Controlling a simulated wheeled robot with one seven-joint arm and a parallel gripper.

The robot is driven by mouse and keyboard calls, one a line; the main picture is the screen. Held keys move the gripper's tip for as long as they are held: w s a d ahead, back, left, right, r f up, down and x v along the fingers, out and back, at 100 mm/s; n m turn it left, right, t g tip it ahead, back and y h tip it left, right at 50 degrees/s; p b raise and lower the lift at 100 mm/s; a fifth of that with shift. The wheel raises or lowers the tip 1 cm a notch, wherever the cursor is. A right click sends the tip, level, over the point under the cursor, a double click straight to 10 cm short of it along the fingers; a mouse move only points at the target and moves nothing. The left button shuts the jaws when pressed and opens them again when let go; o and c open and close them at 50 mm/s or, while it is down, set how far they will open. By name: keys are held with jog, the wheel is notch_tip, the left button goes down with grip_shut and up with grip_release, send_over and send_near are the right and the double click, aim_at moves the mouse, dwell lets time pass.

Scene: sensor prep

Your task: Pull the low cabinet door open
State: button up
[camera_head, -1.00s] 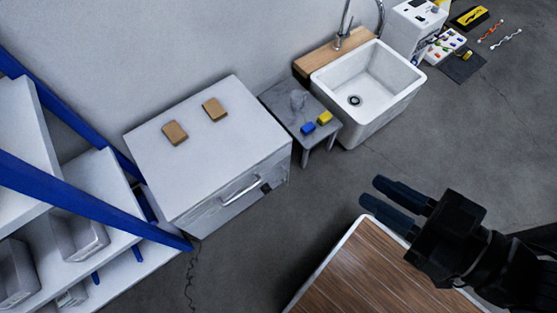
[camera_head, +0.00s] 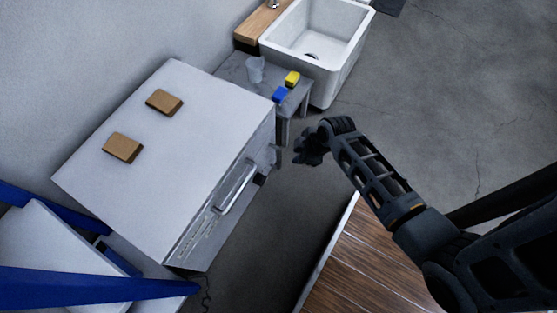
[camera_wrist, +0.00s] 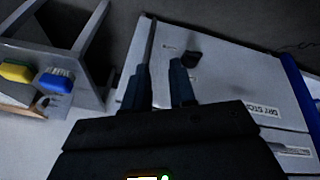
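The low white cabinet (camera_head: 120,205) stands against the wall at left, and its front door appears shut. A silver bar handle (camera_head: 238,187) runs along the upper part of the door. In the wrist view a thin bar, seemingly the handle (camera_wrist: 152,42), lies just past the left fingertip. A label reading "DRY STO..." (camera_wrist: 262,108) shows on the door. My gripper (camera_wrist: 161,78) is open, with an empty gap between its dark fingers. In the head view it is right of the cabinet front, its fingertips unclear; I cannot tell whether it touches the handle.
Two brown blocks (camera_head: 123,147) lie on the cabinet top. A small grey table (camera_head: 236,72) beside it holds a clear cup (camera_head: 255,70), yellow sponge and blue brush. The white sink (camera_head: 345,60) stands behind. A wooden-topped table (camera_head: 365,265) is at front; floor between is clear.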

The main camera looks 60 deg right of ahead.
jog(key=n+y+b, duration=0.1)
jog(key=y+b, duration=0.1)
jog(key=b, duration=0.1)
send_over(279, 156)
jog(key=s+d, duration=0.2)
jog(key=s, duration=0.1)
notch_tip(279, 156, down, 4)
jog(key=f, duration=0.1)
jog(key=shift+n+g+y, duration=0.3)
jog(key=shift+n+g, duration=0.1)
jog(key=shift+g, duration=0.1)
jog(key=b+x, duration=0.2)
jog(key=x, duration=0.1)
jog(key=w+b+x, duration=0.1)
jog(key=b+x, duration=0.1)
jog(key=x, duration=0.2)
jog(key=shift+w+f, duration=0.1)
jog(key=shift+w, duration=0.05)
jog(key=shift+c, duration=0.4)
grip_shut()
